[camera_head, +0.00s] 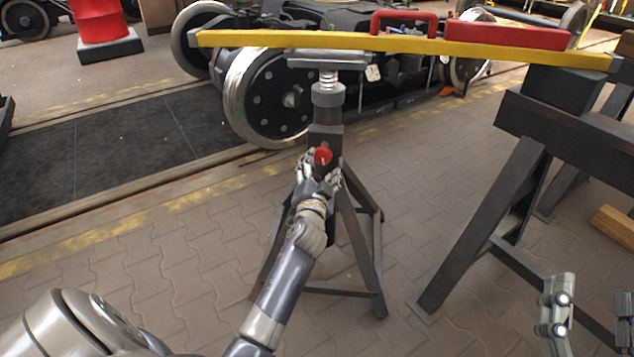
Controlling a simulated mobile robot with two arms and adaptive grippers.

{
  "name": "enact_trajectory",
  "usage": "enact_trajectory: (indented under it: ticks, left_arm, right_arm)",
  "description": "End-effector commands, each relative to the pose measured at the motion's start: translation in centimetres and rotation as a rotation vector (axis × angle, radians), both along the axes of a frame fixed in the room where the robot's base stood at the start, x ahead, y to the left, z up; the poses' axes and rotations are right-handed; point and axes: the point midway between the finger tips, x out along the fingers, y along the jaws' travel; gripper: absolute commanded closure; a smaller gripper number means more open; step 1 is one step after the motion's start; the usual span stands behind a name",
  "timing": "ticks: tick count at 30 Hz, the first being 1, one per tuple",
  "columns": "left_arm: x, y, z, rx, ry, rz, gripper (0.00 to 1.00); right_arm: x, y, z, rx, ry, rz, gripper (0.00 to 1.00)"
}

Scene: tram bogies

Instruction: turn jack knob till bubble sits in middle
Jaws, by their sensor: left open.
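The jack (327,100) stands upright on dark splayed legs, with a screw and a flat head under the yellow beam (270,39). Its red knob (322,155) faces me on the post. My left gripper (321,169) is at the knob with its fingers open on either side of it; I cannot tell whether they touch it. My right gripper (590,318) is at the lower right, fingers apart and empty, away from the jack. I cannot make out a bubble anywhere.
A dark trestle (488,220) stands right of the jack under the beam's right end. A red block (510,36) and a red handle (404,20) show along the beam. A bogie wheel (270,98) is behind the jack. Paved floor (160,275) is clear at left.

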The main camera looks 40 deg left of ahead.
Motion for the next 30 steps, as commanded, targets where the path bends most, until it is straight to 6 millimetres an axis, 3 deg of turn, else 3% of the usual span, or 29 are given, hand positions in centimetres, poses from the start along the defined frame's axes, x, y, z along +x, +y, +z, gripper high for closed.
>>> enact_trajectory:
  ticks: [6, 12, 30]
  left_arm:
    - [-3.6, -1.9, -0.1, -0.003, 0.002, 0.000, 0.38]
    - [-5.4, -2.9, 0.0, -0.001, 0.001, 0.000, 0.38]
    - [-5.7, -3.0, 0.0, 0.000, -0.001, -0.001, 0.38]
  right_arm:
    - [0.0, 0.0, 0.0, 0.000, 0.000, 0.000, 0.38]
    - [0.0, 0.0, 0.0, 0.000, 0.000, 0.000, 0.38]
    - [0.0, 0.0, 0.0, 0.001, 0.001, 0.000, 0.38]
